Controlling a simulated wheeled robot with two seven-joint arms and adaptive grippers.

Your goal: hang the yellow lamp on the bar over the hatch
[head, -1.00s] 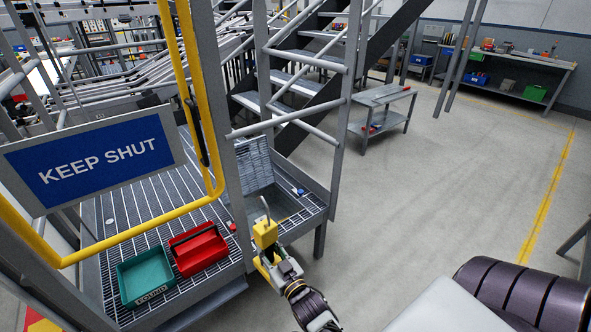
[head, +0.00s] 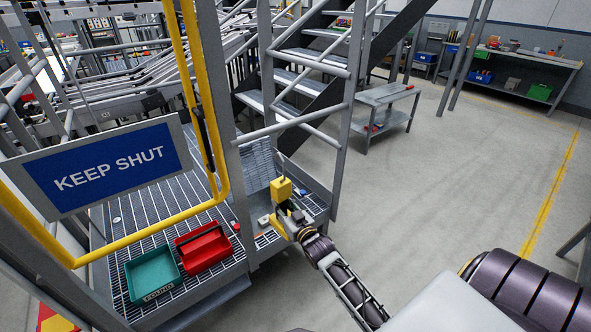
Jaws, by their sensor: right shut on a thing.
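The yellow lamp (head: 281,188) is a small block with a thin hook sticking up from its top. My right gripper (head: 283,207) is shut on it and holds it upright near the open hatch. The hatch's raised grated lid (head: 256,165) stands behind the lamp; the lamp and my gripper cover part of the opening. Grey bars (head: 303,122) cross between the posts above this spot, and I cannot tell which one is the bar for the lamp. The lamp's hook appears clear of them. My left gripper is not in view.
A yellow-railed gate with a blue KEEP SHUT sign (head: 110,169) stands at left. A teal bin (head: 153,273) and a red toolbox (head: 203,248) sit on the grating. A grey post (head: 226,130) rises left of the lamp. The floor at right is open.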

